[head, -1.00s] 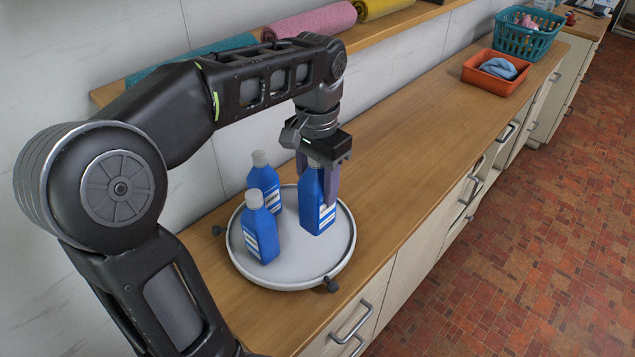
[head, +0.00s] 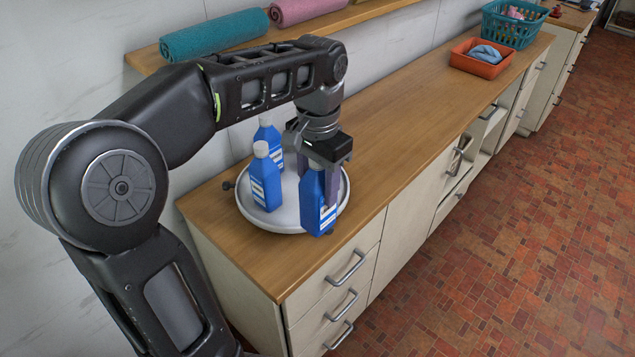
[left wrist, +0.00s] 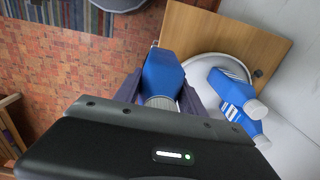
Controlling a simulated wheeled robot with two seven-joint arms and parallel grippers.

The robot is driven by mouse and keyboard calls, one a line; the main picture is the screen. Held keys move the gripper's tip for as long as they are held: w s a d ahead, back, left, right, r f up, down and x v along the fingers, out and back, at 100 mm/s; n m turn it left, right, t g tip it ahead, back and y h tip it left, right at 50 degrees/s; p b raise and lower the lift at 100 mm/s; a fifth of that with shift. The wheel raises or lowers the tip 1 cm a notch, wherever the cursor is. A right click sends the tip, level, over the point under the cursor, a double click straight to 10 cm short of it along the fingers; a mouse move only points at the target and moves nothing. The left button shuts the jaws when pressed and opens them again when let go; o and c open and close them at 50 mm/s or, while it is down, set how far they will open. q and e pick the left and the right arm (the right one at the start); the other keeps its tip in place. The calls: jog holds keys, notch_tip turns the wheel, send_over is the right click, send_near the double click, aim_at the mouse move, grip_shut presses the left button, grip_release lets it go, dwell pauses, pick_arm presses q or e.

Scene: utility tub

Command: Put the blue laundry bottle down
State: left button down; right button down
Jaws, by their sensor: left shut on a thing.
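My left gripper (head: 328,168) points down and is shut on a blue laundry bottle (head: 314,205) with a white label. In the head view this bottle overlaps the front-right rim of a round grey-white tray (head: 263,222); I cannot tell whether its base touches anything. In the left wrist view the held bottle (left wrist: 163,75) sits between the fingers, to the left of the tray (left wrist: 196,66). Two similar blue bottles stand on the tray, a front one (head: 265,186) and a rear one (head: 268,138). My right gripper is not in view.
The tray stands on a wooden counter (head: 390,130) with drawers below. The counter is clear to the right, up to an orange bin (head: 478,66) and a teal basket (head: 512,28). Rolled towels (head: 215,35) lie on a wall shelf. The counter's front edge is close to the held bottle.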

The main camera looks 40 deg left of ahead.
pick_arm(q)
jog(key=w+d+f, duration=0.2)
jog(key=d+f, duration=0.2)
jog(key=f, duration=0.5)
jog(key=w+d+f, duration=0.3)
jog(key=d+f, duration=0.2)
jog(key=f, duration=0.5)
jog(key=w+d+f+n, duration=0.1)
jog(key=w+d+f, duration=0.2)
jog(key=f, duration=0.6)
jog(key=shift+w+d+f, duration=0.25)
jog(key=shift+d+f, duration=0.1)
jog(key=shift+d, duration=0.55)
